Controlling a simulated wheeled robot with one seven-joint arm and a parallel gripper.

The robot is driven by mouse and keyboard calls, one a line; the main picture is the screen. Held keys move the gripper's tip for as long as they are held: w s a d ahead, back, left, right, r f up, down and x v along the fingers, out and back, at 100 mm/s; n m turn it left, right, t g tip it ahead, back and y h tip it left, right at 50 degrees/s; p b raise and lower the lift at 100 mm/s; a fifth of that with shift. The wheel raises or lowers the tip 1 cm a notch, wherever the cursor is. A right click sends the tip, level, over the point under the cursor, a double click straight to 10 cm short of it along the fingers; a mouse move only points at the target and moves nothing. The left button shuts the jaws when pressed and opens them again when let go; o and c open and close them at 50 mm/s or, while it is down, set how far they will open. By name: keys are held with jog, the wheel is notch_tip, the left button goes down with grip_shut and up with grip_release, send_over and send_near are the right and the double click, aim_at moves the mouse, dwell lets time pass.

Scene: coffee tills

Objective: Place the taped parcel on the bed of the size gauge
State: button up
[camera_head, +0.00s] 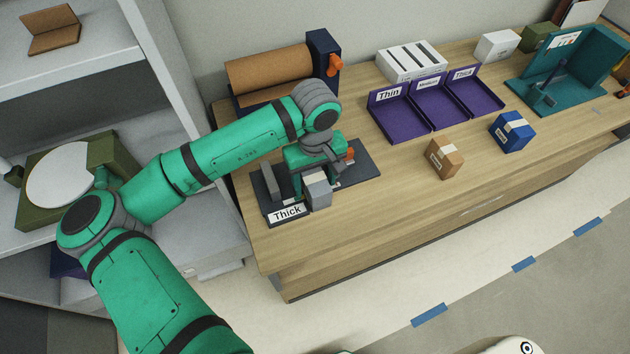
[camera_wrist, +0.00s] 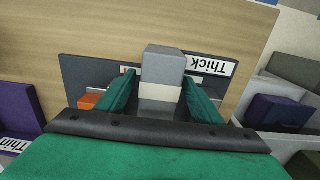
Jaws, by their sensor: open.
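A grey parcel with a pale tape band (camera_head: 319,188) stands on the dark size gauge (camera_head: 362,166), near its front end and a "Thick" label. In the wrist view the parcel (camera_wrist: 163,64) sits between the two green fingers of my gripper (camera_wrist: 162,98). The fingers are open, with a narrow gap beside the parcel. The parcel appears to rest on the gauge bed, but its underside is hidden. In the head view my gripper (camera_head: 316,165) is over the gauge and partly hides it. The gauge has an upright grey block and an orange part (camera_wrist: 88,101).
A brown taped box (camera_head: 444,158) and a blue taped box (camera_head: 512,132) stand on the counter to the right. Purple trays (camera_head: 435,103), labelled Thin and Medium among others, lie behind them. A brown paper roll (camera_head: 268,75) stands behind my arm. The front right counter is clear.

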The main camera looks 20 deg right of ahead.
notch_tip(320, 180, up, 12)
jog(key=shift+f, duration=0.15)
jog(key=shift+s, duration=0.1)
dwell(0.3)
